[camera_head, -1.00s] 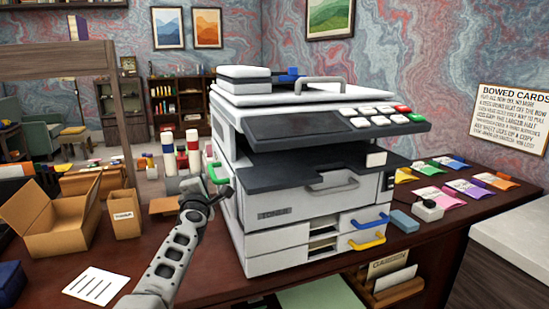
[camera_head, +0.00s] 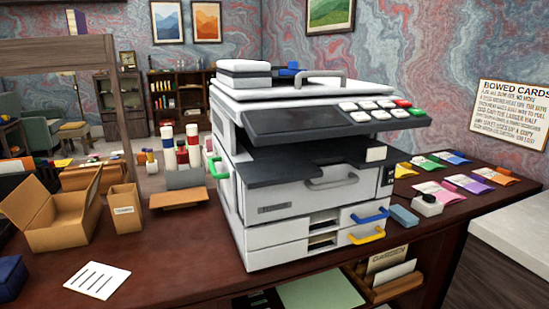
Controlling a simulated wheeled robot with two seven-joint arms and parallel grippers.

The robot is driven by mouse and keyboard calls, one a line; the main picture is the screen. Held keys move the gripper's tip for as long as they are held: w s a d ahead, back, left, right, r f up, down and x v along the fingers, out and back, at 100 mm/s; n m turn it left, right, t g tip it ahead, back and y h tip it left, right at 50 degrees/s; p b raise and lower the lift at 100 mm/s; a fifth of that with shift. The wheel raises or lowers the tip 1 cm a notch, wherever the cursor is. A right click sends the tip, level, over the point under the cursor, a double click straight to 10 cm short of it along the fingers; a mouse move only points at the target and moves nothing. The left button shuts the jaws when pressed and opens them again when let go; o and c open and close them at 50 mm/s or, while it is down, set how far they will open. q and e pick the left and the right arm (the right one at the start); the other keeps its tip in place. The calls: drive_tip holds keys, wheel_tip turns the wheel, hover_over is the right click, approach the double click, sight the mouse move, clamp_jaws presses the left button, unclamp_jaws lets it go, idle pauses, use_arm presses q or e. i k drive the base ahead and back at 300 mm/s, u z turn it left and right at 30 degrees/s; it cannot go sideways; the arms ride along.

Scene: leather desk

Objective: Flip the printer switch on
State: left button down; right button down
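The printer (camera_head: 290,215) is a large white and dark grey copier standing upright on the desk in the middle of the head view. Its sloped control panel (camera_head: 320,116) carries white, red and green buttons. A small dark part (camera_head: 387,176) shows on the front at the right, but it is too small to tell whether it is a switch or which way it is set. A green handle (camera_head: 218,168) is on the printer's left side. Neither my left nor my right gripper is in view.
An open cardboard box (camera_head: 60,222) and a smaller box (camera_head: 124,208) stand left of the printer. A striped paper (camera_head: 97,280) lies at the front left. A blue block (camera_head: 404,216), a white knobbed item (camera_head: 428,205) and coloured envelopes (camera_head: 467,183) lie to the right.

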sight(390, 180)
drive_tip(key=z, duration=1.3)
drive_tip(key=i, duration=1)
drive_tip(key=u, duration=1.85)
